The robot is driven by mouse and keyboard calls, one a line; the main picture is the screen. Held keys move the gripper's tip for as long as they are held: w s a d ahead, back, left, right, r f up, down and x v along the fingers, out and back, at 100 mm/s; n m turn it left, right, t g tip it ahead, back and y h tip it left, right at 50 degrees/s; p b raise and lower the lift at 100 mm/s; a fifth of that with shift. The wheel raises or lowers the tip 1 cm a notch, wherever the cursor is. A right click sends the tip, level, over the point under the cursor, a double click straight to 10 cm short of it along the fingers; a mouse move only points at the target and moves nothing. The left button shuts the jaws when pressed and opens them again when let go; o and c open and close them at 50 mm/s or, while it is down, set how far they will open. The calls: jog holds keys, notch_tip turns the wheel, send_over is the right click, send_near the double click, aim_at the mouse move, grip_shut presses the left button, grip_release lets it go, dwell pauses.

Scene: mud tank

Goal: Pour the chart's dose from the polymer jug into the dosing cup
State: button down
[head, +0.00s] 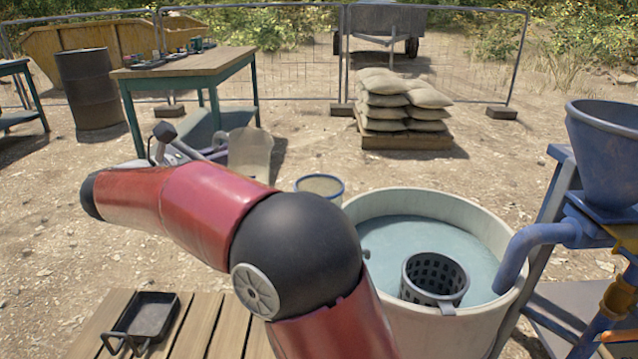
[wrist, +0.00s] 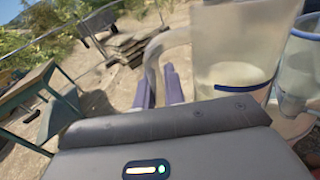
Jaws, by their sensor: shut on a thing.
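The polymer jug (head: 250,155) is a translucent, pale vessel, held up beyond my red arm in the head view. In the wrist view the jug (wrist: 235,45) shows a pale liquid in its lower part and a dark blue curved mark. My gripper (wrist: 166,88) is shut on its handle; the gripper (head: 190,150) is partly hidden behind my arm in the head view. The blue-rimmed cup (head: 320,184), seemingly the dosing cup, stands right of the jug, its lower part hidden by my arm. In the wrist view the cup (wrist: 301,70) is close beside the jug. No chart is readable.
A large tub (head: 440,205) of bluish liquid with a perforated basket (head: 435,278) stands at right, beside a blue hopper (head: 608,150). A slatted wooden surface with a black tray (head: 150,316) is in front. A green-legged table (head: 185,68) and stacked sacks (head: 400,100) stand behind.

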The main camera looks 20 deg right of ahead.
aim_at(241, 140)
jog(key=s+d+r+m, duration=0.1)
jog(key=d+r+m+y, duration=0.1)
jog(key=m, duration=0.1)
jog(key=shift+s+r+m, duration=0.3)
jog(key=shift+s+r, duration=0.05)
jog(key=shift+s, duration=0.05)
jog(key=shift+s+d+r+m, duration=0.3)
jog(key=shift+s+d+m, duration=0.35)
jog(key=shift+m, duration=0.15)
jog(key=shift+b, duration=0.55)
jog(key=shift+s+d+r+m+y+b, duration=0.25)
jog(key=shift+r+m+y+b, duration=0.15)
jog(key=shift+r+m+b, duration=0.4)
jog(key=shift+s+d+r+m+y, duration=0.15)
jog(key=shift+r+m, duration=0.25)
jog(key=shift+r, duration=0.15)
jog(key=shift+s+d+r+m+y, duration=0.15)
jog(key=shift+r+m, duration=0.25)
jog(key=shift+r, duration=0.15)
jog(key=shift+s+d+r+m, duration=0.2)
jog(key=shift+s+r+m, duration=0.05)
jog(key=shift+r+m, duration=0.3)
